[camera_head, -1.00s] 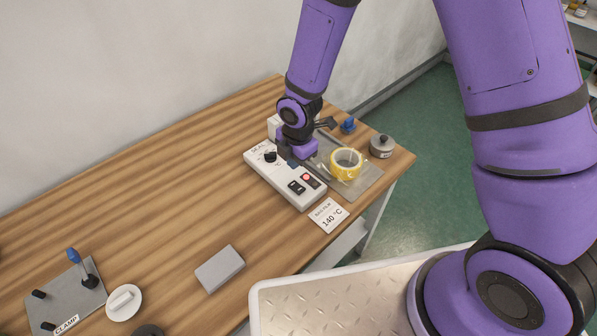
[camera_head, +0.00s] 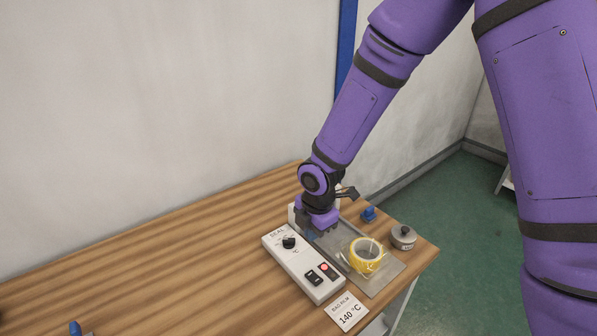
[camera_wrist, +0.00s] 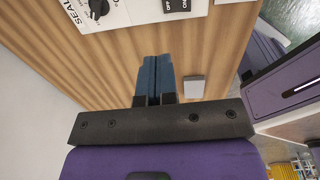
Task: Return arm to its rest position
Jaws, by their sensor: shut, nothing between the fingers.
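My gripper (camera_head: 312,236) is at the far end of the white sealer (camera_head: 303,270), close above or beside its back part; I cannot tell if it touches. Its blue fingers (camera_wrist: 153,76) are together and empty in the wrist view. The sealer has a black knob (camera_head: 288,242), dark switches (camera_head: 314,277) and a lit red button (camera_head: 324,267). Its panel (camera_wrist: 130,12) also shows at the top of the wrist view. My arm reaches in from the upper right, bent down to the table.
A yellow tape roll (camera_head: 366,257) rests on a grey plate (camera_head: 384,280) right of the sealer. A grey round weight (camera_head: 403,237), a blue item (camera_head: 369,214) and a 140 °C card (camera_head: 346,311) are near. A grey block (camera_wrist: 194,87) lies on the table.

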